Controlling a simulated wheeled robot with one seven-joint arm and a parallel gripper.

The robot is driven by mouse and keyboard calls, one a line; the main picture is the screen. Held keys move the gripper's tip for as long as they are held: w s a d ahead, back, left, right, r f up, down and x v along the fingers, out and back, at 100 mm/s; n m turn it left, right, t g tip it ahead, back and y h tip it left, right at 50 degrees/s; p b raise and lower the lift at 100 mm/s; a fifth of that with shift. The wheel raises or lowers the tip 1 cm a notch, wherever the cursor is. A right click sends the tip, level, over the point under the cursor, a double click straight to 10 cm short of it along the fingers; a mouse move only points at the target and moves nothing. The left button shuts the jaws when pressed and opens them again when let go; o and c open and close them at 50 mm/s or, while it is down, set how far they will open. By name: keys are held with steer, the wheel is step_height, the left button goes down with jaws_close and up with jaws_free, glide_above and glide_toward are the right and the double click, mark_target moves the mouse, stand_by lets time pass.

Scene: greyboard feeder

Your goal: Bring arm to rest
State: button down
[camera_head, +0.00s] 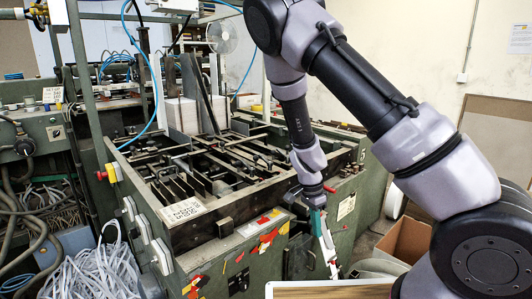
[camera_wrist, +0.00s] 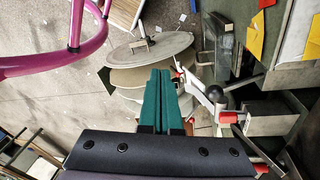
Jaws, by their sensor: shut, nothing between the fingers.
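My arm reaches in from the right of the head view and bends down over the near right side of the green machine (camera_head: 345,205). My gripper (camera_head: 318,226) points down beside the machine's front corner. In the wrist view the two teal fingers of my gripper (camera_wrist: 161,74) lie together, shut, with nothing between them. The fingertips sit in front of a stack of round pale discs (camera_wrist: 150,78) in that view. I cannot tell whether they touch anything.
The machine's open top (camera_head: 215,165) holds many metal bars. A cardboard box (camera_head: 408,238) stands at the right, partly behind my arm. In the wrist view, a lever with a black ball knob (camera_wrist: 216,94) is close right of the fingers, and a pink tube (camera_wrist: 76,45) curves at upper left.

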step_height(320, 180, up, 24)
steer(key=d+n+t+y, duration=0.1)
steer(key=n+t+y, duration=0.1)
steer(key=n+y, duration=0.3)
steer(key=s+d+r+n+t, duration=0.2)
steer(key=s+d+r+t, duration=0.1)
steer(key=s+r, duration=0.3)
steer(key=s+d+r+n+t+h, duration=0.1)
steer(key=s+d+r, duration=0.4)
steer(key=r, duration=0.6)
steer(key=shift+s+r+n+t, duration=0.25)
steer(key=shift+s+n+t, duration=0.25)
steer(key=shift+s+t, duration=0.6)
steer(key=shift+w, duration=0.1)
